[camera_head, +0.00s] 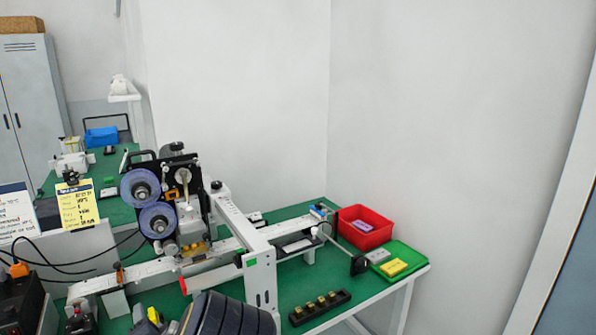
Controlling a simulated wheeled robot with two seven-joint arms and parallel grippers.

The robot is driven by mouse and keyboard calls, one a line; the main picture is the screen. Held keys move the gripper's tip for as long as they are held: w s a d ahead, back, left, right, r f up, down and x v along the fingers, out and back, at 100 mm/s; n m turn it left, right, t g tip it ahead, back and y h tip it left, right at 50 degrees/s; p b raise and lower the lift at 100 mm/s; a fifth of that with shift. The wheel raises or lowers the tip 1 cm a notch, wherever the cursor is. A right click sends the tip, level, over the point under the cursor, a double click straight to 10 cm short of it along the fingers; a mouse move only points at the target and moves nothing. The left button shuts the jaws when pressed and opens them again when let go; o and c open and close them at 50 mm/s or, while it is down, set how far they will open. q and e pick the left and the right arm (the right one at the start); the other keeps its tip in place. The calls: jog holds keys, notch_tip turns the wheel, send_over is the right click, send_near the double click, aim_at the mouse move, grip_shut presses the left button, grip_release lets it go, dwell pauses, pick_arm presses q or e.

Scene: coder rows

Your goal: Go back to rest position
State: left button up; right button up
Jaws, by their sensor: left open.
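The green-topped workbench (365,290) holds a coding machine (185,205) with two dark blue reels on its front. A white rail and frame (262,270) run across the bench beside it. I cannot clearly pick out the fingertips of my left gripper among the dark shapes along the bottom edge. It looks clear of the red bin and the green tray, and I see nothing held. My right gripper is not in view.
A red bin (351,214) with a purple piece and a green tray (412,257) with yellow and grey pieces sit at right. A black holder (320,308) carries several brass pieces.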

pick_arm(q)
jog(key=s+f+n+g+h, duration=0.1)
jog(key=f, duration=0.1)
jog(key=s+f+n+g+h, duration=0.1)
jog(key=f+n, duration=0.1)
jog(key=s+f+n+g, duration=0.1)
jog(key=s+g, duration=0.1)
jog(key=shift+d+f+h, duration=0.2)
jog(key=shift+f+h, duration=0.2)
jog(key=s+d+r+n+g+h, duration=0.1)
jog(key=s+d+r+h, duration=0.4)
jog(key=s, duration=0.5)
jog(key=s+d+r+n+g+h, duration=0.2)
jog(key=s+d+r+h, duration=0.3)
jog(key=s, duration=0.5)
jog(key=d+r+n, duration=0.1)
jog(key=d, duration=0.1)
jog(key=shift+s+d+h, duration=0.35)
jog(key=shift+s+h, duration=0.05)
jog(key=shift+n+g+y, duration=0.3)
jog(key=shift+g+y, duration=0.1)
jog(key=shift+g, duration=0.2)
jog(key=s, duration=0.5)
jog(key=shift+r, duration=0.2)
jog(key=shift+c, duration=0.2)
